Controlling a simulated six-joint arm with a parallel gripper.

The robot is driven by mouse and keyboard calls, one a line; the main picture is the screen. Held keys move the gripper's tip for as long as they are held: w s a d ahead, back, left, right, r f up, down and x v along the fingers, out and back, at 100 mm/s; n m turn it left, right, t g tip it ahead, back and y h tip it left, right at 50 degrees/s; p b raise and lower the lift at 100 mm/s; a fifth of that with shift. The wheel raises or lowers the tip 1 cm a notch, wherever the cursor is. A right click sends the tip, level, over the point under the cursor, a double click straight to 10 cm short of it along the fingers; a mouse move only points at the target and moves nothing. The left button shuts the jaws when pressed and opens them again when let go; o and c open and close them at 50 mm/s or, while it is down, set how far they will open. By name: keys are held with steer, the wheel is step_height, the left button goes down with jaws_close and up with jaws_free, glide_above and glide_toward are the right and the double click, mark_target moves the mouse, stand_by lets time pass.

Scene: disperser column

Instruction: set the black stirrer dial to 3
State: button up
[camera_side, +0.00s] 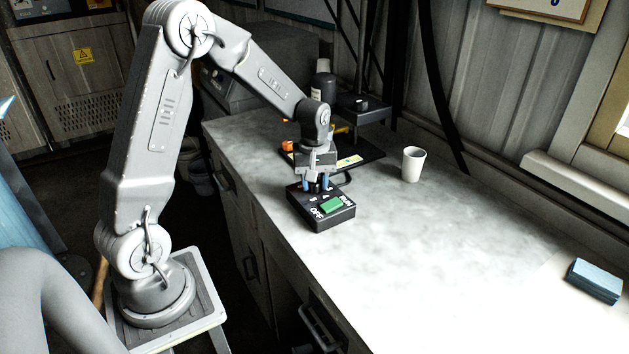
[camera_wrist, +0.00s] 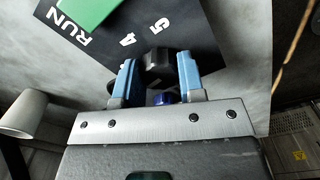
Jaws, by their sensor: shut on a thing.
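The black stirrer dial (camera_wrist: 158,62) is a knob on the black control box (camera_side: 322,216). The wrist view shows the printed numbers 4 and 5 beside it; the other numbers are hidden or out of that picture. My gripper (camera_wrist: 159,76) is shut on the dial, with one blue finger on each side. In the side view my gripper (camera_side: 317,184) reaches down onto the far part of the box and hides the dial. I cannot tell where the dial's pointer stands. A green rocker switch (camera_side: 332,205) sits on the box near the words RUN and OFF.
A white cup (camera_side: 413,164) stands on the grey worktop (camera_side: 460,240) to the right. The black stand's base plate (camera_side: 374,156) and column are behind the box. A blue block (camera_side: 595,280) lies at the right edge. The worktop in front of the cup is clear.

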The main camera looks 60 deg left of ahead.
steer(key=m, duration=0.7)
steer(key=shift+r, duration=0.1)
stand_by(0.5)
steer(key=o, duration=0.9)
step_height(320, 180, up, 14)
steer(key=shift+f, duration=0.1)
